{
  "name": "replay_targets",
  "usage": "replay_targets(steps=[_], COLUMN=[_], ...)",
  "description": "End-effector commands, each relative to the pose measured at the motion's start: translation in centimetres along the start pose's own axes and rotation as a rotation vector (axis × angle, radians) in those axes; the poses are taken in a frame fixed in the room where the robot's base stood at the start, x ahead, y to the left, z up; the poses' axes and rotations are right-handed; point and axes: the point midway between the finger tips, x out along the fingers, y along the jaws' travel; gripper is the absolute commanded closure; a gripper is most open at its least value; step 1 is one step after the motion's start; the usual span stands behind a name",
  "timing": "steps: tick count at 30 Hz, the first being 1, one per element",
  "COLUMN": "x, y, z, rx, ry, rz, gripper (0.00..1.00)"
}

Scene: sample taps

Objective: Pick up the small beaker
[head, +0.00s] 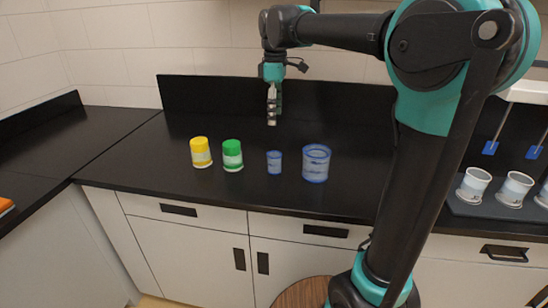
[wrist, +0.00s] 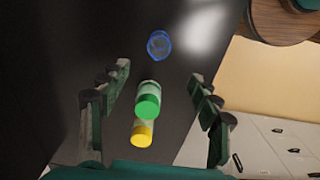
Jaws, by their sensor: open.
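The small beaker (head: 274,163) is a clear cup with a blue tint and rim, upright on the black counter. A larger clear beaker (head: 316,164) with a blue rim stands just right of it. My gripper (head: 272,118) hangs pointing down above and behind the small beaker, apart from it. In the wrist view the fingers of my gripper (wrist: 158,112) are spread wide with nothing held between them. One blue-rimmed beaker (wrist: 159,44) shows beyond the fingertips there; I cannot tell which of the two it is.
A green-lidded jar (head: 232,156) and a yellow-lidded jar (head: 200,153) stand left of the small beaker; both show between my fingers in the wrist view. White cups (head: 473,186) stand on a dark tray at the right. The counter (head: 130,150) is clear at the left.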

Motion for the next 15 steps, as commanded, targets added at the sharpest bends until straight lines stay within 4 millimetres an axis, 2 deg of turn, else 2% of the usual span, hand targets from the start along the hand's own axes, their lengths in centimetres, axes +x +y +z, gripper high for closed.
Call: replay_targets(steps=[2, 5, 15], x=[0.1, 1.5, 8.3], y=[0.0, 0.0, 0.0], z=[-0.2, -0.2, -0.2], rx=[-0.017, -0.018, -0.015], ry=[-0.003, -0.003, -0.002], rz=[-0.004, -0.004, -0.004], gripper=[0.37, 0.37, 0.37])
